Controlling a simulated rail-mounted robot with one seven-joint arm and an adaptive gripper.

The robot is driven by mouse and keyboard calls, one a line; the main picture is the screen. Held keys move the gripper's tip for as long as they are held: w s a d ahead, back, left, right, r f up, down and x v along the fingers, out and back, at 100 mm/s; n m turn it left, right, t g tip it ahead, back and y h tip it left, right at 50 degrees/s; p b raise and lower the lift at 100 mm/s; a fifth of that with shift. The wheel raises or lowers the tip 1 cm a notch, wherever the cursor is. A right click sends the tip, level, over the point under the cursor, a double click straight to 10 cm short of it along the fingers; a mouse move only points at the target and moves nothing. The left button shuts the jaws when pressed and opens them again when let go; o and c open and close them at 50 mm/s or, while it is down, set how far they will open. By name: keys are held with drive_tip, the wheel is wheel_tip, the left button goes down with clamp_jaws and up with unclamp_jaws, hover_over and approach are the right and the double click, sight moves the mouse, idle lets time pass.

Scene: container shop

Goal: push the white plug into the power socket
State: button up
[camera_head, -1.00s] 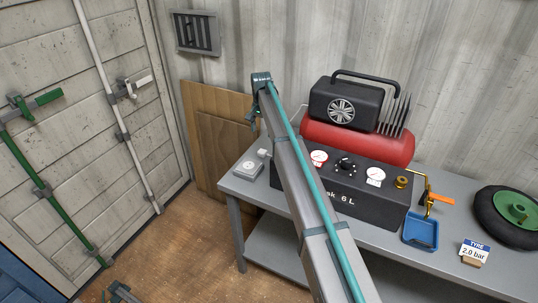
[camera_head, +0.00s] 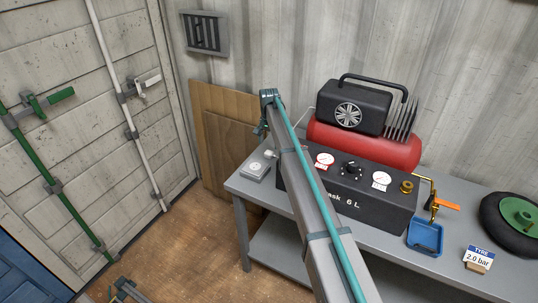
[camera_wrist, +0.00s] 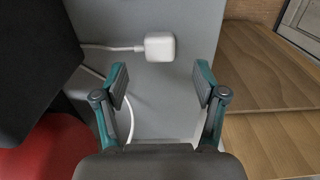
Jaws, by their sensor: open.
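The white plug (camera_head: 270,153) lies at the back left of the grey bench, beside the grey power socket box (camera_head: 255,168). In the wrist view the plug (camera_wrist: 159,47) is a white rounded block, with its white cable leaving to the left. My gripper (camera_wrist: 160,78) is open and empty. Its two teal-and-grey fingers are spread wider than the plug, which shows beyond the fingertips, roughly centred between them. In the head view my gripper (camera_head: 262,128) is above and behind the plug, partly hidden by my arm. I cannot make out the socket box in the wrist view.
The black compressor panel (camera_head: 345,205) and red tank (camera_head: 360,147) stand right of the plug. Wooden boards (camera_head: 225,130) lean behind the bench's left end.

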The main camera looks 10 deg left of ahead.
sight(269, 152)
drive_tip(key=shift+f+p, duration=1.35)
drive_tip(key=shift+f, duration=1.25)
drive_tip(key=c, duration=1.2)
